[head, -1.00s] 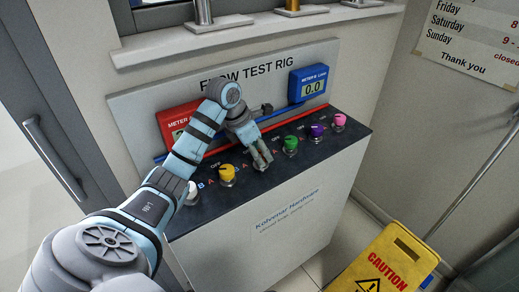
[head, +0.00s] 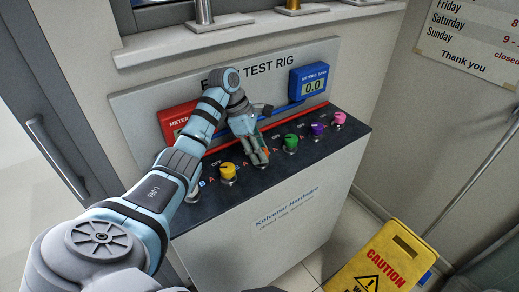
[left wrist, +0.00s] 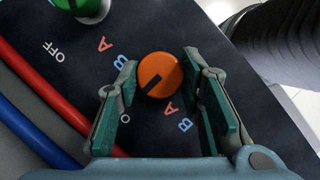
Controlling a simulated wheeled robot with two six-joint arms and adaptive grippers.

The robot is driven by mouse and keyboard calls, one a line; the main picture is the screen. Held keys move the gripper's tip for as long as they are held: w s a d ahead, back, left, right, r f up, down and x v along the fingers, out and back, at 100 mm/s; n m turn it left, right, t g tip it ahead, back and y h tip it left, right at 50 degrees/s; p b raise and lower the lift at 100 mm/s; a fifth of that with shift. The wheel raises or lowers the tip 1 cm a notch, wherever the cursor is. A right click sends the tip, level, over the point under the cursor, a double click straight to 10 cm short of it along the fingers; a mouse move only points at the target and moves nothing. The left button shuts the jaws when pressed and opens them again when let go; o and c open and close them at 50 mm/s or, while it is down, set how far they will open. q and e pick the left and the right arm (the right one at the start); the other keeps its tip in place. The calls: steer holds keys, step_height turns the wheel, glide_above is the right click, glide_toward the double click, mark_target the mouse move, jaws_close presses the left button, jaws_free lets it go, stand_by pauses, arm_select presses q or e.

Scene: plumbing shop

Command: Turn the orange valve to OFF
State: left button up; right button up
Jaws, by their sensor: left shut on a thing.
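The orange valve (left wrist: 160,75) is a round knob with a dark mark on its top. In the left wrist view the mark points to the lower left, roughly toward a label that begins with O, its rest hidden by a finger. The letters A and B lie below the knob. My left gripper (left wrist: 166,98) has its green-padded fingers on either side of the knob and is shut on it. In the head view the left gripper (head: 258,158) reaches down to the panel and mostly covers the orange valve. My right gripper is not in view.
A yellow knob (head: 228,171) stands left of the gripper; green (head: 291,142), purple (head: 317,129) and pink (head: 339,118) knobs stand to the right. The blue meter (head: 310,83) reads 0.0. The red meter (head: 178,120) is partly hidden. A yellow caution sign (head: 385,262) stands on the floor.

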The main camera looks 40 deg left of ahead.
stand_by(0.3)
arm_select(q)
steer(key=o, duration=1.2)
steer(key=shift+c, duration=0.2)
